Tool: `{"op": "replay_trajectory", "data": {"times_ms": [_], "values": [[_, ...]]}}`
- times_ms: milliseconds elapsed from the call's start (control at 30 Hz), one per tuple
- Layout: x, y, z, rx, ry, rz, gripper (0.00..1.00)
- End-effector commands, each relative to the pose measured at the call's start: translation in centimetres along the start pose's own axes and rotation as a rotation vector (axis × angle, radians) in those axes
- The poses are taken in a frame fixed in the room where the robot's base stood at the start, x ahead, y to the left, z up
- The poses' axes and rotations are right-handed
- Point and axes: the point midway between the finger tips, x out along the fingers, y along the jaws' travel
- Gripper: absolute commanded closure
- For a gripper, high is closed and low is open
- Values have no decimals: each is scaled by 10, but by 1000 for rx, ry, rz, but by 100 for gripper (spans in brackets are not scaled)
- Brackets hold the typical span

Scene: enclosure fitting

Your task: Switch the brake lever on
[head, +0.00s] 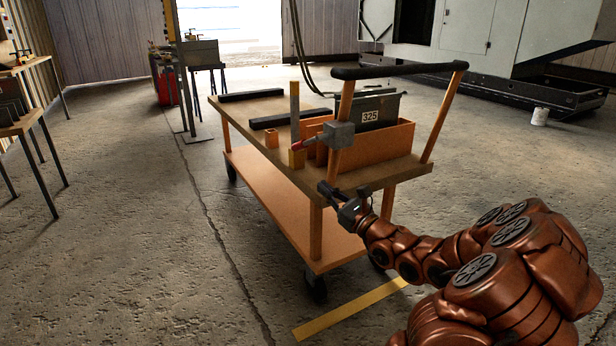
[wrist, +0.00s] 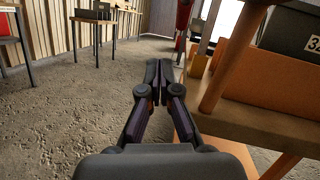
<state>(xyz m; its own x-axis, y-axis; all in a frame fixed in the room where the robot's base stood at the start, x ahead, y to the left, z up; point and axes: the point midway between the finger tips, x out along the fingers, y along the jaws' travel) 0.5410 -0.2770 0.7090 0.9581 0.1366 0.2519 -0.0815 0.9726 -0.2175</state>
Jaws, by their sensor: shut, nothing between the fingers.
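The brake lever (head: 303,144) is a short lever with a red tip, sticking out leftward from a grey box (head: 338,134) on the cart's near post. My gripper (head: 324,187) is below the lever, near the cart's tabletop edge, and apart from the lever. In the wrist view my gripper (wrist: 159,68) is shut with nothing between its fingertips. I cannot make out the lever in the wrist view. The cart's wooden post (wrist: 228,62) stands to the right of the fingers there.
The wooden cart (head: 385,178) carries an orange tray (head: 390,145) and a dark box labelled 325 (head: 385,108). A black push handle (head: 400,70) spans its posts. A yellow strip (head: 350,310) lies on the floor. The floor left of the cart is open.

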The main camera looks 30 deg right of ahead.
Motion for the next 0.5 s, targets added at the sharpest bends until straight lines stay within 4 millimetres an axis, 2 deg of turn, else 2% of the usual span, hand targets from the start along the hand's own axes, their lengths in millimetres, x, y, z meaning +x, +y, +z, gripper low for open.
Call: {"op": "replay_trajectory", "data": {"times_ms": [33,167,500], "values": [[-8,-11,-13,13,6,-35,100],[-15,-25,-22,29,13,-80,100],[-14,-26,-21,30,14,-82,100]]}}
